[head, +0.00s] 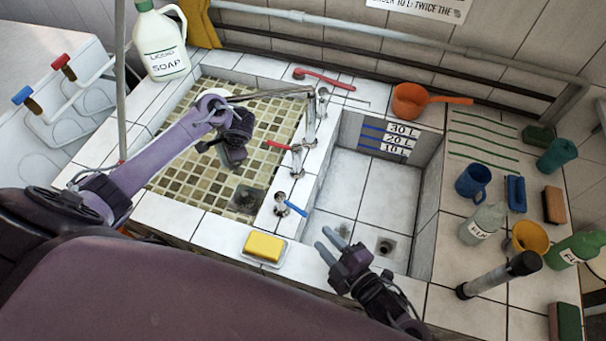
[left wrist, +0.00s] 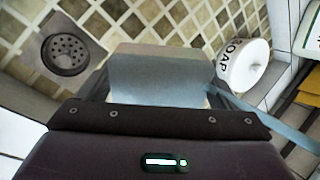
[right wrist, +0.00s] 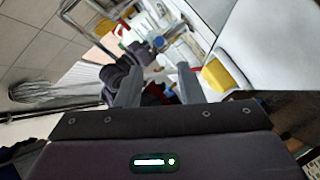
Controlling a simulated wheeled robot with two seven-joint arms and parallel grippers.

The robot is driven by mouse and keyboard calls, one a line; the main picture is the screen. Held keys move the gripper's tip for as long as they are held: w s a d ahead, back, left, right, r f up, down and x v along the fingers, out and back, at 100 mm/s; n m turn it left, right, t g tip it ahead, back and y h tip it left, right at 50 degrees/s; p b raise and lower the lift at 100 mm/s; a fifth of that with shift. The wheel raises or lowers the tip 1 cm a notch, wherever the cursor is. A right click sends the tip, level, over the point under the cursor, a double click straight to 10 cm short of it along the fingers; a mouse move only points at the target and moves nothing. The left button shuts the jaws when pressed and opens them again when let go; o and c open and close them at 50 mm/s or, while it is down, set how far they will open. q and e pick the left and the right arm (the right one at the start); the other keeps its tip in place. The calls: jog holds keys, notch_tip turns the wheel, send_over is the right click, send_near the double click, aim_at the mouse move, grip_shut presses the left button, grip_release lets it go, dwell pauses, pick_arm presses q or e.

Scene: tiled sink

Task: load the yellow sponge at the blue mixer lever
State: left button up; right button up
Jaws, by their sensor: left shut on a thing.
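The yellow sponge (head: 264,246) lies in a small white dish (head: 250,259) on the front tiled ledge. It also shows in the right wrist view (right wrist: 216,75). The blue mixer lever (head: 294,208) is on the ledge between the two basins, behind and right of the sponge. My right gripper (head: 332,244) is open and empty, right of the sponge and apart from it. My left gripper (head: 236,156) is over the brown tiled basin, shut on a pale greyish thing (left wrist: 155,72) that I cannot identify; the head view hardly shows it.
A drain (head: 246,199) is in the tiled basin (head: 185,178). The white basin (head: 350,195) is empty. Mugs, bottles and brushes crowd the right counter; a soap jug (head: 162,45) stands back left.

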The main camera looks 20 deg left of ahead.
aim_at(292, 206)
dwell(0.4)
jog(key=c, duration=0.6)
jog(key=shift+w+a+r, duration=0.1)
jog(key=shift+a+r, duration=0.05)
jog(key=shift+a, duration=0.1)
grip_shut()
jog(key=a+r+m+t+h, duration=0.3)
jog(key=a+r+m+h, duration=0.15)
jog(key=h, duration=0.25)
jog(key=s+a+r+m+g+h, duration=0.1)
jog(key=s+a+m+g+h, duration=0.15)
jog(key=s+m+g, duration=0.35)
jog(key=w+a+f, duration=0.1)
jog(key=f, duration=0.1)
jog(key=w+a+f+t, duration=0.1)
jog(key=w+f, duration=0.1)
jog(key=f, duration=0.1)
jog(key=w+a+f+n+t, duration=0.1)
jog(key=f, duration=0.1)
jog(key=shift+w+f, duration=0.25)
jog(key=shift+f, duration=0.1)
jog(key=shift+w+d+r, duration=0.15)
jog(key=shift+w+r, duration=0.05)
jog(key=shift+w, duration=0.4)
jog(key=shift+w+d+r, duration=0.1)
jog(key=shift+w+r, duration=0.05)
jog(key=shift+w, duration=0.45)
jog(key=shift+w+d+r, duration=0.15)
jog(key=shift+w+d, duration=0.05)
jog(key=shift+w, duration=0.45)
